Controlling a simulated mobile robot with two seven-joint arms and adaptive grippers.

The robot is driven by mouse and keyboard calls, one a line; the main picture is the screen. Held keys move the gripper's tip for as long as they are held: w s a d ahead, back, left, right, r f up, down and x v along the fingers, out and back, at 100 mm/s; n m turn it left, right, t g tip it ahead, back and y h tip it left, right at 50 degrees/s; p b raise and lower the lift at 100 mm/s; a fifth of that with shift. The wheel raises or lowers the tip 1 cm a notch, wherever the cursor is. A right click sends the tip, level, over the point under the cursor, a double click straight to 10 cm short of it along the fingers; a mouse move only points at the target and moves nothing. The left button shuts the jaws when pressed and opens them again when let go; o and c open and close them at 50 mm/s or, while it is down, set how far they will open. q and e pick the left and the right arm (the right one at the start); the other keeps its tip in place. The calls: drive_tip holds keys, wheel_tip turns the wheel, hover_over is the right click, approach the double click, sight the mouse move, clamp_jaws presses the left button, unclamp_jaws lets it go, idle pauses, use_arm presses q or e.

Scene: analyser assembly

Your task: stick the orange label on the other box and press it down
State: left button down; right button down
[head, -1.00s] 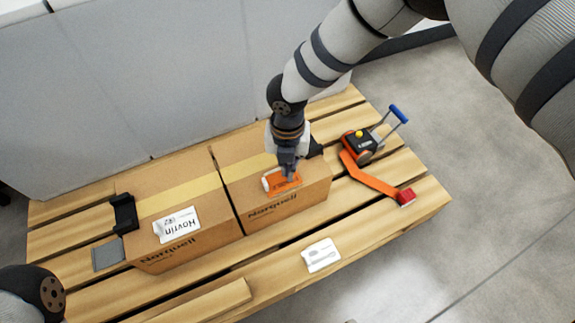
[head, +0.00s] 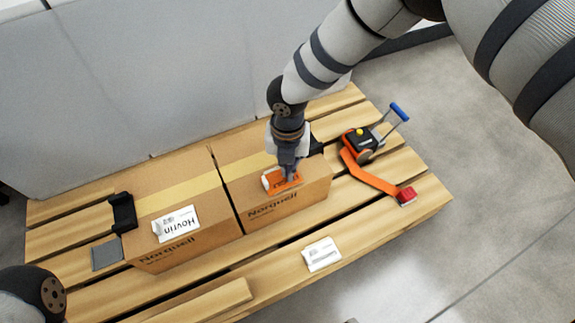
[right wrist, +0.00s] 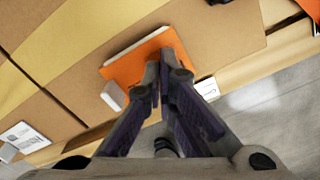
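The orange label (head: 286,181) lies on top of the right-hand cardboard box (head: 310,187), near its front edge. It also shows in the right wrist view (right wrist: 128,69), with a white strip along one edge and a small white tab at one corner. My right gripper (head: 288,176) points down onto the label, with its fingertips together at or just above its surface; I cannot tell whether they touch. In the right wrist view the fingertips (right wrist: 163,76) cover part of the label. The left-hand box (head: 190,246) bears a white label (head: 177,225). My left gripper is out of view.
Both boxes stand side by side on a wooden pallet (head: 276,280). A white card (head: 322,254) lies in front of the boxes. A grey square (head: 107,254) lies at the left. A pale wall rises behind.

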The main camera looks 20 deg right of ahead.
drive_tip(key=shift+f, duration=0.5)
idle(0.3)
idle(0.4)
drive_tip(key=shift+r+p, duration=1.35)
drive_tip(key=shift+r, duration=1.75)
drive_tip(key=shift+f, duration=0.1)
